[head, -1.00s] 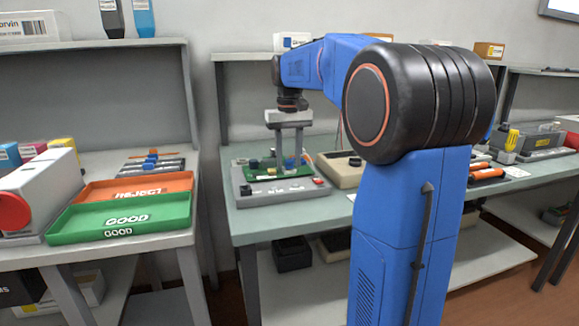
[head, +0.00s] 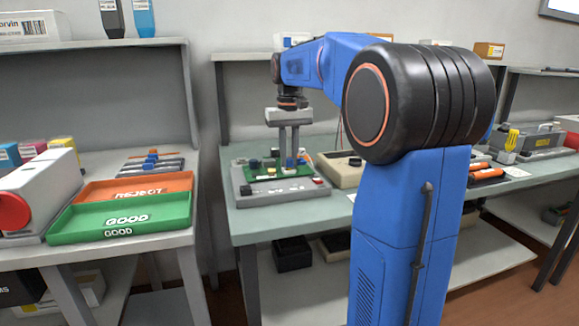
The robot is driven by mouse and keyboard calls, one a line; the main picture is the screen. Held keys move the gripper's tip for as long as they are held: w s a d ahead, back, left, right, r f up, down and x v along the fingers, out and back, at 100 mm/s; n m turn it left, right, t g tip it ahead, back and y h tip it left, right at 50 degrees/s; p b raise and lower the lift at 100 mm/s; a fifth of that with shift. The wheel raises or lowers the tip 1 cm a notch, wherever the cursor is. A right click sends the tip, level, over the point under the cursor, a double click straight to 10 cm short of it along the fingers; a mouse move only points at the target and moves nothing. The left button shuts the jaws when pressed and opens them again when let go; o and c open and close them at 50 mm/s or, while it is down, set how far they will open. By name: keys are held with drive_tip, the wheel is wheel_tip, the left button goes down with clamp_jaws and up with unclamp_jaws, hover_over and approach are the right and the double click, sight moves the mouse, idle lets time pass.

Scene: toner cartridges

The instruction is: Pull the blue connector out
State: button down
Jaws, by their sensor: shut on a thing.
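A green circuit board (head: 262,172) lies on a grey fixture (head: 243,189) on the middle bench. Several small parts stand on the board, in white, black and blue. My gripper (head: 289,164) points straight down over the right part of the board. Its two grey fingers are close together and shut on the small blue connector (head: 290,162) at board level. The fingers hide part of the connector. I cannot tell whether it is still seated in the board.
A beige box-shaped device (head: 339,172) stands just right of the fixture. Green (head: 120,220) and orange (head: 133,187) trays lie on the left bench. A gap separates the two benches. My arm hides part of the middle bench.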

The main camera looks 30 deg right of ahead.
sight(289, 158)
drive_tip(key=shift+r, duration=2.35)
idle(1.6)
drive_tip(key=shift+r, duration=1.85)
